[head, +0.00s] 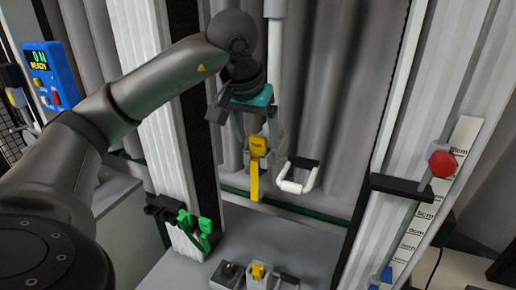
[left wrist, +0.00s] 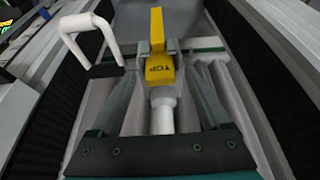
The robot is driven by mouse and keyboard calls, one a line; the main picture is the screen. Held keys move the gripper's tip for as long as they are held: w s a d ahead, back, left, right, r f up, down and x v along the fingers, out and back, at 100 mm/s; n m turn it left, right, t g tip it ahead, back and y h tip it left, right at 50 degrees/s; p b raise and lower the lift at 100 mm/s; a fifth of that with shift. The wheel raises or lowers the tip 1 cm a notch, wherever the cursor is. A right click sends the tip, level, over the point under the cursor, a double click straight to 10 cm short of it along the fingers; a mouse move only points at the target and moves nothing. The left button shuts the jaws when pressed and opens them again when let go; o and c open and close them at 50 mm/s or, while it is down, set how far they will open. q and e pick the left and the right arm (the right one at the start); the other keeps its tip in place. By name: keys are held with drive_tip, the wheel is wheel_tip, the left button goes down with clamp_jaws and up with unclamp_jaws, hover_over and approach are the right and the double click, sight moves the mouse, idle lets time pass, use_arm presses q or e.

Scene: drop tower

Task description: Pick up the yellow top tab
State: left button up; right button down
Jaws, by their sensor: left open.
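The yellow top tab (head: 258,146), a block with dark lettering and a long yellow strip, sits on a grey holder below my left gripper (head: 258,137). In the left wrist view the tab (left wrist: 159,70) shows "TOP" lettering, upside down, and lies between the ends of the two spread fingers (left wrist: 160,73). My left gripper is open and reaches down from above. I cannot tell whether either finger touches the tab. My right gripper is not in view.
A white handle (head: 297,178) is just right of the tab. Green clips (head: 196,226) sit lower left, and another small yellow piece (head: 258,271) lies low on the base. A red knob (head: 442,164) is beside a ruler. A blue display box (head: 50,76) stands left.

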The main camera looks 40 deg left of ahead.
use_arm(q)
clamp_jaws()
idle(0.6)
drive_tip(key=shift+r, duration=0.1)
